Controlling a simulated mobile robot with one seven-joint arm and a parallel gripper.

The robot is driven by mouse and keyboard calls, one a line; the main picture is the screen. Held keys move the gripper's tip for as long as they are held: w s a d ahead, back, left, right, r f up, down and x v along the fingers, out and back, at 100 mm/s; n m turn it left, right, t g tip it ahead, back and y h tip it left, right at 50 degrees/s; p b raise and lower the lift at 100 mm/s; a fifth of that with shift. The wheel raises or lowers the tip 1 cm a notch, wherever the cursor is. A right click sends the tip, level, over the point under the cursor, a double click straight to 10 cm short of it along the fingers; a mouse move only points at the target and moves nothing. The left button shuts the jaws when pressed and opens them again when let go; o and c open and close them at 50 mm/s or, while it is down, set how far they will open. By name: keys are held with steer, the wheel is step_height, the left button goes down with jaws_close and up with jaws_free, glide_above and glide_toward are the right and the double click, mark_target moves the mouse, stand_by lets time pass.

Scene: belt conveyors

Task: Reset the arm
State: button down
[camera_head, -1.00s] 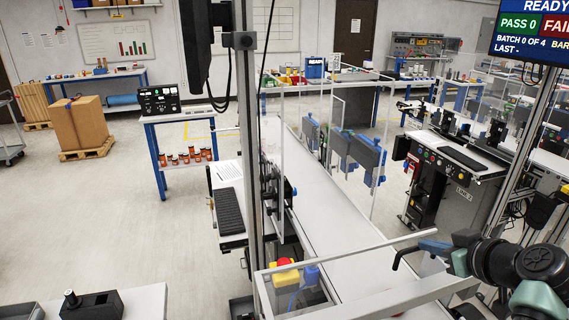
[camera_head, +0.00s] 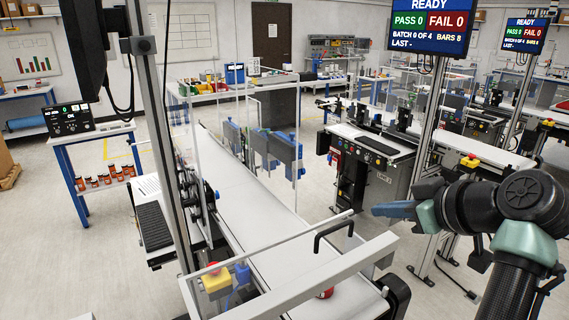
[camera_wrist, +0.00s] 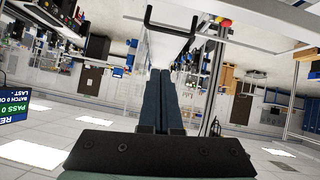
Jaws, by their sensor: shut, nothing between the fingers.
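My arm (camera_head: 490,215) enters the head view at the lower right. It is bent, with its end pointing left. My gripper (camera_head: 380,210) shows there as a blue tip, just right of the conveyor's clear guard and its black handle. In the wrist view my gripper (camera_wrist: 160,75) has its two dark fingers side by side and closed, with nothing between them. The wrist picture is upside down, with the ceiling at the bottom.
A white belt conveyor (camera_head: 240,210) runs from centre to front, with a black guard handle (camera_head: 333,230) near my gripper. A metal post with a status screen (camera_head: 432,25) stands behind the arm. Open floor (camera_head: 95,255) lies at left.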

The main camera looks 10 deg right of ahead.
steer(key=a+r+m+t+h, duration=0.35)
steer(key=a+r+t, duration=0.55)
steer(key=a+r, duration=0.9)
steer(key=s+a+r+t, duration=0.7)
steer(key=s+a+r, duration=0.2)
steer(key=s+r, duration=0.4)
steer(key=shift+s+a+m+y, duration=0.4)
steer(key=shift+s+m+y, duration=0.05)
steer(key=shift+s, duration=0.55)
steer(key=shift+a+r, duration=0.1)
